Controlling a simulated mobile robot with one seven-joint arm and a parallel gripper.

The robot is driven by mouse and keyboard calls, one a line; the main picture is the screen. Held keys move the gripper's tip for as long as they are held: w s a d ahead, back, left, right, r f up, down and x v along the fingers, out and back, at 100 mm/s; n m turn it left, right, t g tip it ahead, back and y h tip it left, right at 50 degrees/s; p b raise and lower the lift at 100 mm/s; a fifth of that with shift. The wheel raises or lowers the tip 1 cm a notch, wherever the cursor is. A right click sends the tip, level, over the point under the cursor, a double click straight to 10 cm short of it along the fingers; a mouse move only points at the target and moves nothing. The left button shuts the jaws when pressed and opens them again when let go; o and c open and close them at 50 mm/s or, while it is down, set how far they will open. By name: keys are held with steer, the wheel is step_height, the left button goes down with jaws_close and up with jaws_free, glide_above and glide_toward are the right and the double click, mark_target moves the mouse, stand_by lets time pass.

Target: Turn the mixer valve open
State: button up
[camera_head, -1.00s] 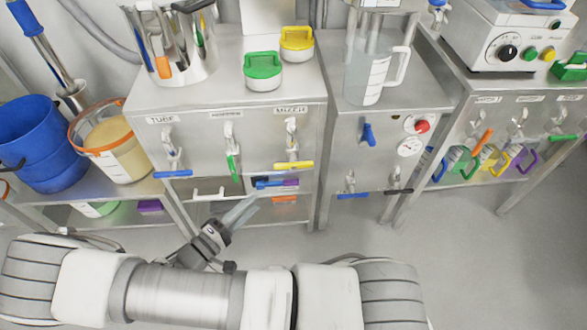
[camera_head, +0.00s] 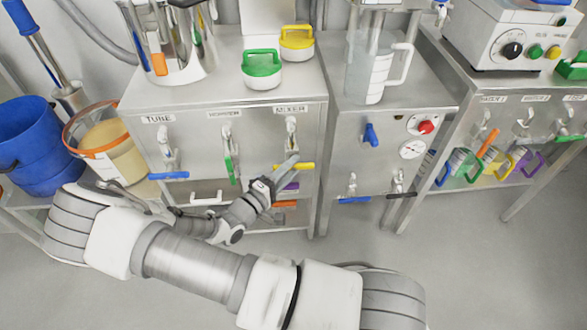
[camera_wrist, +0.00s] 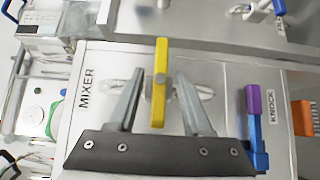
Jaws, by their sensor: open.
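The mixer valve's yellow handle (camera_head: 294,165) sits on the front panel under the MIXER label (camera_head: 290,109), lying crosswise in the head view. Its metal body (camera_head: 290,138) is above it. In the wrist view the yellow handle (camera_wrist: 160,82) stands upright in the picture, between the two fingers. My gripper (camera_head: 287,168) is open and close in front of the handle; it also shows in the wrist view (camera_wrist: 158,98), one finger on each side of the handle. The wrist view shows gaps between the fingers and the handle. I cannot tell the exact depth.
The green-handled hopper valve (camera_head: 229,165) and blue-handled tube valve (camera_head: 169,173) are to the left on the same panel. In the wrist view, a purple and blue handle (camera_wrist: 254,125) is close beside the right finger, near a KNOCK label (camera_wrist: 272,106).

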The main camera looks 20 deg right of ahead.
steer(key=shift+w+d, duration=0.25)
steer(key=shift+d, duration=0.2)
jaws_close()
